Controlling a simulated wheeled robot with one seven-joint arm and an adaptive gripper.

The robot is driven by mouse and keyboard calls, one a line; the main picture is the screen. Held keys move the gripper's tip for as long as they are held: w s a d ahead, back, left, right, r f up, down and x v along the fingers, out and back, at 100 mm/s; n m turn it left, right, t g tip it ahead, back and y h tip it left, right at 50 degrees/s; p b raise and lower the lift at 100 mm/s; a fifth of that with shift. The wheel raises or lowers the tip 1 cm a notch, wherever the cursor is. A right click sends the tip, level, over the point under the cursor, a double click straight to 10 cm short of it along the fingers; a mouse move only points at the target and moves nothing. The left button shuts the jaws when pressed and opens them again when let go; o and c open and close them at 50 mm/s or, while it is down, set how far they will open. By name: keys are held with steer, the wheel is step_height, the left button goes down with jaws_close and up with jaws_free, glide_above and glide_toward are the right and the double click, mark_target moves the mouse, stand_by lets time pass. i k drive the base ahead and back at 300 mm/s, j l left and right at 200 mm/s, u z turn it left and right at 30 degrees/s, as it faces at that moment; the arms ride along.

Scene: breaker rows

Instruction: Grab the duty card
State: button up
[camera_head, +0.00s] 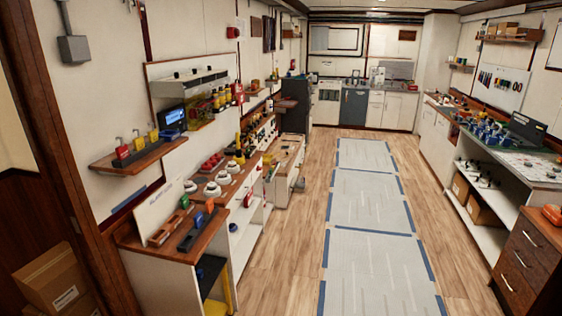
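I cannot pick out the duty card for certain at this size. A white upright panel (160,213) with small, unreadable lettering stands at the back of the near left counter (207,228). In front of it are a brown holder (170,228) and a dark strip holder (196,234) with blue and orange pieces in it. My gripper is not in view.
Cardboard boxes (57,278) stand at the lower left. A drawer unit (528,250) and a long bench (495,210) line the right. The middle aisle with blue-edged mats (372,205) is clear.

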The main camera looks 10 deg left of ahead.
mark_target(184, 201)
steer(key=i+j+u, duration=0.2)
steer(key=i+u, duration=0.25)
steer(key=i, duration=0.15)
steer(key=i+u, duration=0.4)
steer(key=i, duration=0.2)
steer(key=i+l+u, duration=0.25)
steer(key=i+u, duration=0.2)
steer(key=i+j, duration=0.1)
steer(key=i, duration=0.3)
steer(key=i+j, duration=0.15)
steer(key=i, duration=0.3)
steer(key=i+j+z, duration=0.1)
steer(key=i, duration=0.3)
